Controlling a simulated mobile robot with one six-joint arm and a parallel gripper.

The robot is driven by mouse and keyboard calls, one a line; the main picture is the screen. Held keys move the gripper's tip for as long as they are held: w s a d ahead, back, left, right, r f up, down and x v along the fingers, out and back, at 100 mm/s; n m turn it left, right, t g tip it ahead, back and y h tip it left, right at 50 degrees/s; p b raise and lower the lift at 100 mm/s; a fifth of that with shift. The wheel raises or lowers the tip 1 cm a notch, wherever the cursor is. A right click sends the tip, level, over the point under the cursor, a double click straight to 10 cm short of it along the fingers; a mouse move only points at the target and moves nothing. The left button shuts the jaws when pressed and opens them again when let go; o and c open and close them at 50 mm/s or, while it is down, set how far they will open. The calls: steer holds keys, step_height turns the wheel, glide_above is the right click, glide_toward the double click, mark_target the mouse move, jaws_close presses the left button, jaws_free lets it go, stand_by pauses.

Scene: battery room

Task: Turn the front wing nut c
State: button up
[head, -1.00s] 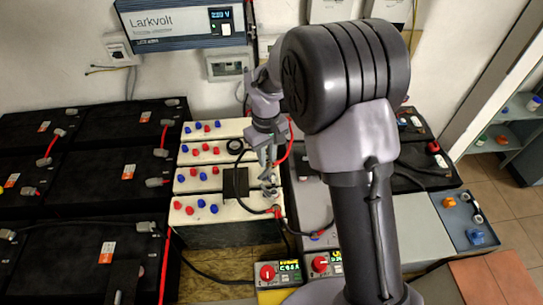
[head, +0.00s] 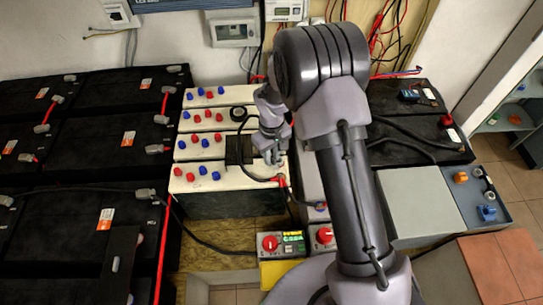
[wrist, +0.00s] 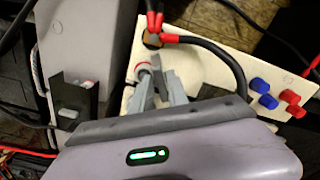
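My gripper (head: 272,157) is above the right end of the front cream-topped battery (head: 222,177) in the head view. In the wrist view its two grey fingers (wrist: 157,80) look slightly apart, with a narrow gap and nothing clearly held between them. A small round pale part with a red edge (wrist: 143,69) is just beside the fingertips. A brown terminal (wrist: 152,40) with red cable lugs and a black cable lies beyond them on the cream top. I cannot make out the wing nut's shape for sure; the fingers may hide part of it.
Blue and red caps (wrist: 263,93) stand on the cream top to the right. A black bracket (wrist: 75,98) is at the left on a grey case. Black cables loop close to my gripper. Two red-knob meters (head: 270,243) stand in front of the battery.

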jaws_close()
steer(key=shift+n, duration=0.3)
steer(key=n+p, duration=0.1)
steer(key=n, duration=0.1)
steer(key=n+p, duration=0.1)
steer(key=n, duration=0.2)
steer(key=shift+w+d+r+n+p, duration=0.1)
steer(key=shift+w+d+n+p, duration=0.1)
steer(key=shift+n+p, duration=0.1)
steer(key=n+p, duration=0.1)
steer(key=n, duration=0.4)
steer(key=shift+w+p, duration=0.2)
steer(key=shift+p, duration=0.1)
steer(key=shift+n, duration=0.4)
jaws_free()
